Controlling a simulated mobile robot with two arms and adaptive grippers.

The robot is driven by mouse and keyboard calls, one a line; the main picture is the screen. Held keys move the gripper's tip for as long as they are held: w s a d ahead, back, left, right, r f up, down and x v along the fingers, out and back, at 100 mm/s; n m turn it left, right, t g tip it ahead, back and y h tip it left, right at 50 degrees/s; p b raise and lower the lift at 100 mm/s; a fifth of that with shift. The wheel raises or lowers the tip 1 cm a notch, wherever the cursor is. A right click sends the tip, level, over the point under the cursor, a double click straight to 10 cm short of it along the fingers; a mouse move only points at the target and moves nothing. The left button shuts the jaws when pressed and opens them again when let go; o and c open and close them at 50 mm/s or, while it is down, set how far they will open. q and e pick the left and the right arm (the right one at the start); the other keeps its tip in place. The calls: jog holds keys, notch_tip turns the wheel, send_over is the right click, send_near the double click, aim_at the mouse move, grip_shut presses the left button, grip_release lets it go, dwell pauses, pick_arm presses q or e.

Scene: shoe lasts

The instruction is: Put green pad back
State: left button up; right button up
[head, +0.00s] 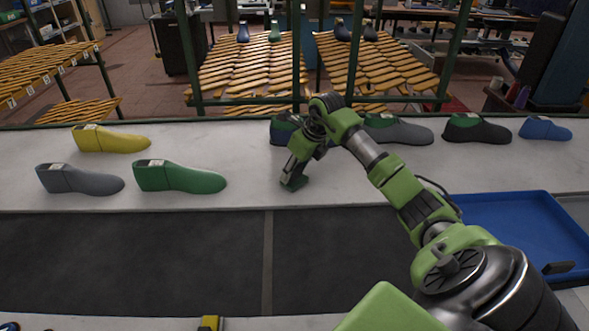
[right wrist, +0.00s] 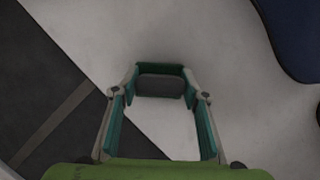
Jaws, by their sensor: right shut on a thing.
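My right gripper (head: 295,170) is low over the pale strip, right of the green shoe last. In the right wrist view its two teal-lined fingers (right wrist: 160,95) close on a small block with a dark grey face and a green edge, which I take to be the green pad (right wrist: 160,86). My left gripper is not in view.
On the pale strip (head: 250,150) stand yellow (head: 112,139), grey (head: 80,180) and green (head: 180,178) lasts at left. Behind my gripper are a blue last (head: 282,130) and several more rightward. A blue tray (head: 520,225) lies at right. The dark belt (head: 130,255) is clear.

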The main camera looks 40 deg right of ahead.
jog(key=shift+f, duration=0.15)
jog(key=o, duration=1.1)
jog(key=shift+r, duration=0.35)
jog(key=shift+b+v, duration=1)
jog(key=shift+v, duration=4.9)
jog(key=shift+f, duration=0.1)
